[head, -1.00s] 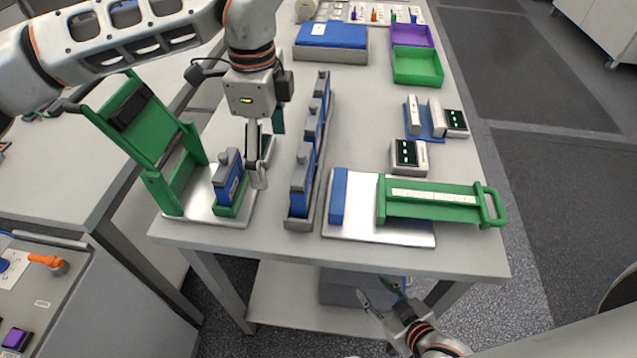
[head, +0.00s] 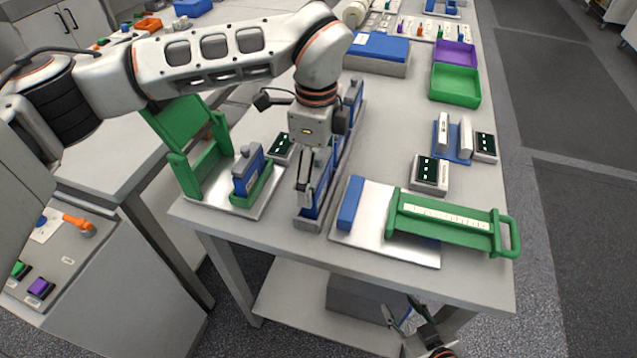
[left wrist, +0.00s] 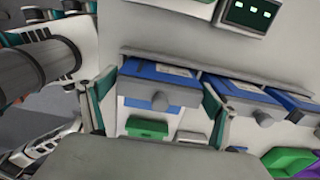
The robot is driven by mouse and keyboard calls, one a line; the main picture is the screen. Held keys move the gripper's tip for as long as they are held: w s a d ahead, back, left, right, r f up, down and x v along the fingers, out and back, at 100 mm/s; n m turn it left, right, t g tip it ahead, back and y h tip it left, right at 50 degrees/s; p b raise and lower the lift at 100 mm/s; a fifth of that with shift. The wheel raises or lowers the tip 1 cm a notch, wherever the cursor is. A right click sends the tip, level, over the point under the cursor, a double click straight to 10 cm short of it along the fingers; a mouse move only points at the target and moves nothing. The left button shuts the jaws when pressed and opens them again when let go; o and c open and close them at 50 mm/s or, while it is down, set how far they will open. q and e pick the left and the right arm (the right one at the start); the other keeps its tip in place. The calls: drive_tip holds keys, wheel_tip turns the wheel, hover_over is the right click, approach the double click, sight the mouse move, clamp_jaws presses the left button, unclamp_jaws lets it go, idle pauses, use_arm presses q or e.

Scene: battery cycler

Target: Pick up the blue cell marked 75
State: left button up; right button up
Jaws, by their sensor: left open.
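Several blue cells with grey tops stand in a long grey rack (head: 307,224). The nearest blue cell (head: 326,190) is partly hidden behind my left gripper (head: 304,184). My left gripper is open and points down at the near end of the rack. In the left wrist view, a blue cell (left wrist: 165,73) with a grey knob lies between the spread fingers, with no clear contact. More blue cells (left wrist: 232,88) sit to its right. Another blue cell (head: 247,172) stands in the green cradle at left. No number is legible. My right gripper (head: 403,316) is open and empty, low beyond the table's front edge.
A green hinged fixture (head: 195,150) stands left of the rack. A metal plate with a blue block and green slide (head: 445,222) lies right. Small meters (head: 430,172), a green bin (head: 455,86) and a purple bin (head: 455,53) stand further right and back.

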use_arm(q)
drive_tip(key=shift+d+f, duration=0.1)
drive_tip(key=shift+f, duration=1.6)
drive_tip(key=shift+r, duration=0.1)
drive_tip(key=c, duration=1.4)
